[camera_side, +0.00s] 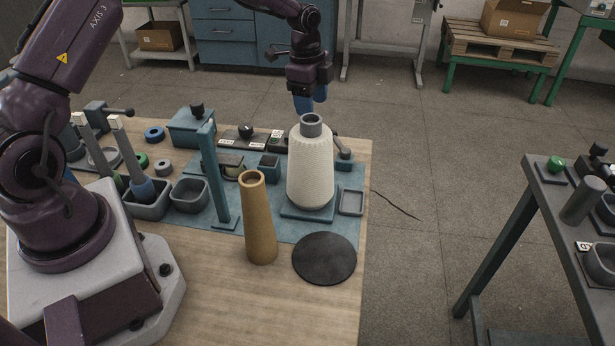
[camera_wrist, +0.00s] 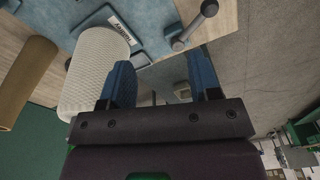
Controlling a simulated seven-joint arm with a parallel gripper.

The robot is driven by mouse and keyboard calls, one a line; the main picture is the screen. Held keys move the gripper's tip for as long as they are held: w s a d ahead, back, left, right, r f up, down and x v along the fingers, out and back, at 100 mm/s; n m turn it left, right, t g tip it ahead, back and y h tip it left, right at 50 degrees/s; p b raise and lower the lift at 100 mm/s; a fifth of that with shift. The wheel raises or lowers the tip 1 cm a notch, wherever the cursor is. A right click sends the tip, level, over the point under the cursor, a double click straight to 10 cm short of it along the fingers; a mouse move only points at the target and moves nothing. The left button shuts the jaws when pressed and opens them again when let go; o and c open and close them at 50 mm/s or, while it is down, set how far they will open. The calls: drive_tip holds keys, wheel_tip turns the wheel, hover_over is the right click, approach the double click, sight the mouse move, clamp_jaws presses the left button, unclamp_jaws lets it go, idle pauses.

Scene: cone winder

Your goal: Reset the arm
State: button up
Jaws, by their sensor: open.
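My gripper (camera_side: 311,103) is above and behind the white yarn cone in the side view, with its blue fingers pointing down. In the wrist view my gripper (camera_wrist: 163,88) shows two blue fingers spread apart with nothing between them. The white wound cone (camera_side: 311,170) stands upright on a blue square base, with a grey tube end showing at its top. In the wrist view the white cone (camera_wrist: 95,75) lies just left of the fingers. Whether a finger touches it is hard to tell.
A bare tan cone (camera_side: 258,220) stands left of the white cone, and a black disc (camera_side: 324,259) lies in front. A blue post (camera_side: 214,175), small bins and tools crowd the mat's left. A second bench (camera_side: 505,240) stands at right, across open floor.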

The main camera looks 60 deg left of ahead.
drive_tip(key=s+d+r+n+t, duration=0.1)
drive_tip(key=s+d+r+n, duration=0.2)
drive_tip(key=s+r, duration=0.3)
drive_tip(key=s+d+r+n+t, duration=0.2)
drive_tip(key=s+d+r+n, duration=0.2)
drive_tip(key=s, duration=0.9)
drive_tip(key=s+d+r+n+t, duration=0.2)
drive_tip(key=s+r+n, duration=0.3)
drive_tip(key=s+r, duration=0.5)
drive_tip(key=shift+d+n+y, duration=0.3)
drive_tip(key=shift+d+y, duration=0.1)
drive_tip(key=shift+d, duration=0.35)
